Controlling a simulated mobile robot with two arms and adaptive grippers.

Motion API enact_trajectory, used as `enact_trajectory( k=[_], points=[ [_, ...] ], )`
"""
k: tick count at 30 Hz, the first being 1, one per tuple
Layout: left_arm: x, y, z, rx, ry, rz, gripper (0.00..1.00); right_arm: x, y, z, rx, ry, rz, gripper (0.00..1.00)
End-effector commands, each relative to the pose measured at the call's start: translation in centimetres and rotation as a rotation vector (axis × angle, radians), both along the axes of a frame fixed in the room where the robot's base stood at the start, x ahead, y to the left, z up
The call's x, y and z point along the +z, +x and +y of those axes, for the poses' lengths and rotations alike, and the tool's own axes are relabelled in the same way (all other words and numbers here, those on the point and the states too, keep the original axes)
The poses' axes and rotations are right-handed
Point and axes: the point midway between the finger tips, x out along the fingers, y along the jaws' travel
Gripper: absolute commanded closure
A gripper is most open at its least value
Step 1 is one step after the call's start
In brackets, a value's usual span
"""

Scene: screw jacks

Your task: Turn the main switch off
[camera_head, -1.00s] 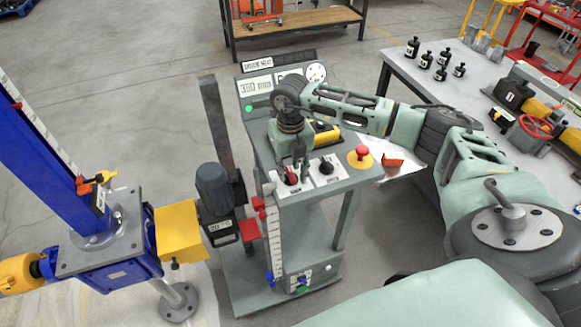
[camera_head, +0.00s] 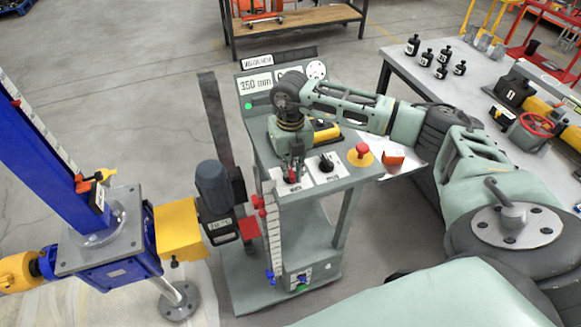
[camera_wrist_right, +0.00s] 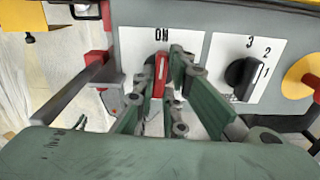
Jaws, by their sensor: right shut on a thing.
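The main switch (camera_wrist_right: 160,76) is a red handle on a white plate with "ON" printed above it. In the right wrist view the handle stands upright, in line with "ON". My right gripper (camera_wrist_right: 164,72) has its two fingers on either side of the handle, shut on it. In the head view my right gripper (camera_head: 294,163) points down at the control panel (camera_head: 265,145), and the red of the switch (camera_head: 291,177) shows below the fingers, partly hidden. My left gripper is not in view.
A black selector knob (camera_wrist_right: 241,76) marked 1, 2, 3 sits right of the switch. A red emergency button (camera_head: 362,151) on a yellow base is farther right. A blue column (camera_head: 50,150) stands at left.

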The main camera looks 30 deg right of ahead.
Motion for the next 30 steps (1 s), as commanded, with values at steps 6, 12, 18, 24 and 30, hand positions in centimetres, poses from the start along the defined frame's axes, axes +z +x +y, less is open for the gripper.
enact_trajectory(
  k=[6, 12, 18, 24, 30],
  points=[
    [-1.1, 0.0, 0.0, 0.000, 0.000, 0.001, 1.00, -0.1, 0.0, 0.0, -0.148, 0.000, -0.001, 1.00],
    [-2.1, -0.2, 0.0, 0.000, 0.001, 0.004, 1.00, -0.1, 0.1, 0.0, -0.335, 0.001, -0.001, 1.00],
    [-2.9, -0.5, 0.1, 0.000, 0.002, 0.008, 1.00, -0.1, 0.1, 0.0, -0.525, 0.001, -0.001, 1.00],
    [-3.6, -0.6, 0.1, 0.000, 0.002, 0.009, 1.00, 0.0, 0.1, 0.0, -0.715, 0.001, -0.002, 1.00],
    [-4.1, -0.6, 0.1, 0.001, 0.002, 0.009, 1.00, 0.0, 0.1, 0.0, -0.905, 0.001, -0.003, 1.00]
  ],
)
